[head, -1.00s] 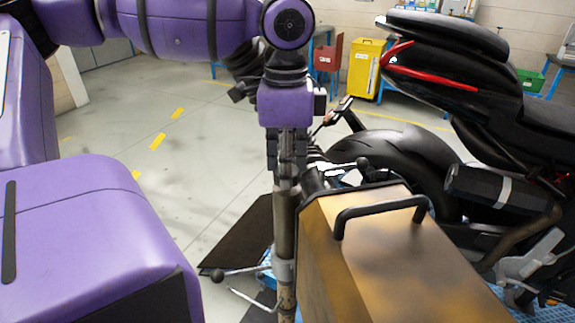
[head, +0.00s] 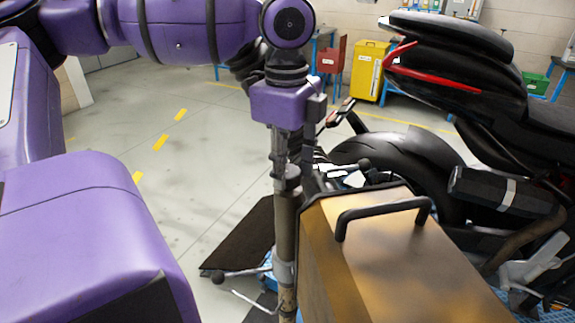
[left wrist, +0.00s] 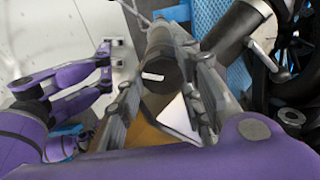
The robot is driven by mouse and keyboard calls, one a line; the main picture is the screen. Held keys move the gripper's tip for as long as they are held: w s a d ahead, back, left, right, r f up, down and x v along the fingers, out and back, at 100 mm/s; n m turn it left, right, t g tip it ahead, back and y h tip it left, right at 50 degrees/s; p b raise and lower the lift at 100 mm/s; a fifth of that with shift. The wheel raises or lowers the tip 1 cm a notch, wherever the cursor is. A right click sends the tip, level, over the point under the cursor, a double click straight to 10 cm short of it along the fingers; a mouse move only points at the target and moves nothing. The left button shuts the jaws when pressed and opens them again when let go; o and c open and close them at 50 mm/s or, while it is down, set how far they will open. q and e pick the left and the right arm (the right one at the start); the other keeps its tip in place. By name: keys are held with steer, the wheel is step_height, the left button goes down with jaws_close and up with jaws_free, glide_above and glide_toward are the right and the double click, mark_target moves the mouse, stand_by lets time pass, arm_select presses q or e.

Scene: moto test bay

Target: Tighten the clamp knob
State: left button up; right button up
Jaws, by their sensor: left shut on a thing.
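A grey upright pole (head: 284,230) stands left of a brass-coloured box, with a dark knob (head: 287,181) at its top. In the left wrist view the knob (left wrist: 162,78) is a dark, faceted piece with a white mark on its top. My left gripper (head: 286,160) points down from above onto the pole's top. Its fingers lie on both sides of the knob in the left wrist view (left wrist: 165,55), shut on it. The fingers hide part of the knob in the head view. My right gripper is not in view.
The brass-coloured box (head: 400,260) with a black handle (head: 385,208) stands close right of the pole. A motorcycle (head: 480,120) stands behind it. The floor to the left is open.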

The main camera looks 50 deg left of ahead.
mark_target(286, 174)
arm_select(q)
steer(key=shift+s+f, duration=0.25)
steer(key=o, duration=1.1)
steer(key=shift+c, duration=0.2)
steer(key=shift+r, duration=0.15)
steer(key=shift+w+r, duration=0.1)
steer(key=shift+r, duration=0.1)
step_height(286, 174, up, 12)
steer(key=shift+f, duration=0.2)
